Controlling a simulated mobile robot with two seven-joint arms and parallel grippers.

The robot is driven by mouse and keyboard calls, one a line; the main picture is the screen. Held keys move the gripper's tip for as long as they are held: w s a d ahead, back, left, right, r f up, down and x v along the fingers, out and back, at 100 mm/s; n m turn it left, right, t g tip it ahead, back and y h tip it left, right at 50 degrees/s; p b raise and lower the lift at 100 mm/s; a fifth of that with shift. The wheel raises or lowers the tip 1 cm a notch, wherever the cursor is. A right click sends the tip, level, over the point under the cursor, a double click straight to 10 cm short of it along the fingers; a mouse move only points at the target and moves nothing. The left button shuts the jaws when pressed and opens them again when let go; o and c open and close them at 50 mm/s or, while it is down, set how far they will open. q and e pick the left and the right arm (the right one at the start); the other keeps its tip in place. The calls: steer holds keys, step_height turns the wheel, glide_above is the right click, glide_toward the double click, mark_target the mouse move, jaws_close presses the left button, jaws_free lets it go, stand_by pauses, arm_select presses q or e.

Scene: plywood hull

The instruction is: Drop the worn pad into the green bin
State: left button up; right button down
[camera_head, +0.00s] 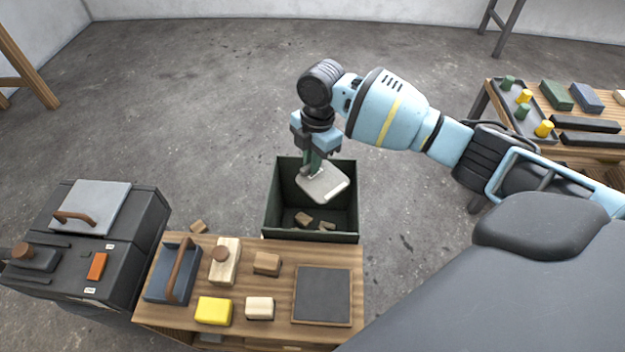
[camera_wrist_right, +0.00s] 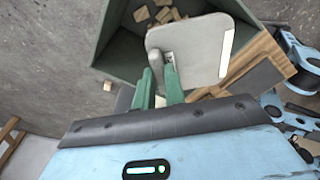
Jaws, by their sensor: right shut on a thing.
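The worn pad (camera_head: 324,184) is a flat, pale grey, roughly square piece. My right gripper (camera_head: 315,168) is shut on it near one edge and holds it above the opening of the green bin (camera_head: 345,222). The right wrist view shows the pad (camera_wrist_right: 200,50) at the tips of the green fingers of my right gripper (camera_wrist_right: 160,80), with the dark green bin (camera_wrist_right: 115,32) beneath it. Several brown scraps lie on the bin's floor. My left gripper is not in view.
A wooden bench (camera_head: 245,320) stands in front of the bin, with a blue caddy (camera_head: 168,285), a yellow block (camera_head: 213,311) and a dark square panel (camera_head: 322,294). A dark machine (camera_head: 80,250) stands left. Another table (camera_head: 590,155) is at right. Open floor lies behind.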

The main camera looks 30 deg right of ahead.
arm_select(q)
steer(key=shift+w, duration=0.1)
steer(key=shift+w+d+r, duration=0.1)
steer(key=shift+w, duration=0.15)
arm_select(e)
steer(key=c, duration=1.4)
jaws_free()
steer(key=shift+r, duration=0.1)
